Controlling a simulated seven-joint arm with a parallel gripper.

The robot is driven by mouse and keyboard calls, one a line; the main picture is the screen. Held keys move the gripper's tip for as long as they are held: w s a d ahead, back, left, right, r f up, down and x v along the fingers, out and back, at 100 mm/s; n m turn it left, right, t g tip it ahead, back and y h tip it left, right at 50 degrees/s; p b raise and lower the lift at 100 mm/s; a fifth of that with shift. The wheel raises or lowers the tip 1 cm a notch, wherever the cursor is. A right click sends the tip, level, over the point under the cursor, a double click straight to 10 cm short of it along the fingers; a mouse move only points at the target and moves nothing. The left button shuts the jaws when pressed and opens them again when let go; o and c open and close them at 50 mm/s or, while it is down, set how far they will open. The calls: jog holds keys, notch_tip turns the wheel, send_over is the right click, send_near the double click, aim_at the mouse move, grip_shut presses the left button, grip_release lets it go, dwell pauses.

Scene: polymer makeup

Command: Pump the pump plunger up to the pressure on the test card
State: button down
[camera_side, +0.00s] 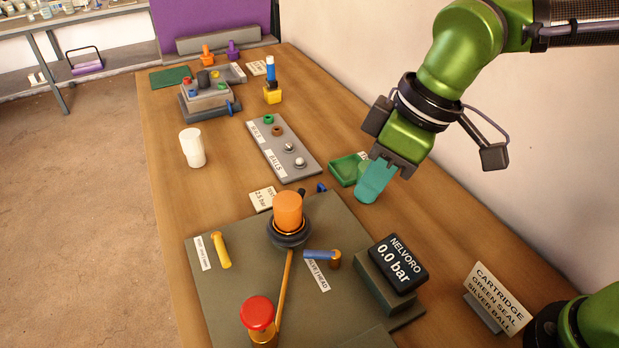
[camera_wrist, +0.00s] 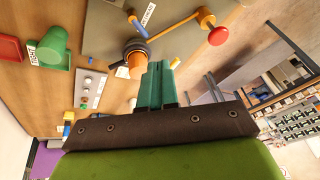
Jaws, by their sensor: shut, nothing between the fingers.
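The pump's red-capped plunger (camera_side: 257,313) stands at the front of the grey-green base plate; its red cap shows in the wrist view (camera_wrist: 218,36). A brass pipe links it to an orange cylinder (camera_side: 288,210) on a dark round seat. The pressure display (camera_side: 400,264) reads 0.0 bar. The test card (camera_side: 262,199) lies behind the plate, partly hidden; its figure looks like 2.5 bar. My gripper (camera_side: 374,182) is shut and empty, above the table right of and behind the orange cylinder, apart from the plunger. Its teal fingers show in the wrist view (camera_wrist: 158,85).
A blue-handled lever (camera_side: 320,254) and a yellow handle (camera_side: 221,250) are on the plate. A green tray (camera_side: 343,172) is beside my gripper. A grey rack (camera_side: 270,152) holds seals and balls. A white cup (camera_side: 192,147) stands left. A cartridge sign (camera_side: 497,297) stands front right.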

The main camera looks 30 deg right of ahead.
aim_at(266, 306)
jog(key=s+a+r+n+g, duration=0.2)
jog(key=a+n, duration=0.8)
jog(key=a, duration=0.3)
jog(key=shift+a, duration=0.3)
jog(key=x, duration=1.2)
jog(key=shift+d+f, duration=0.3)
jog(key=shift+f, duration=0.7)
jog(key=shift+f, duration=1.9)
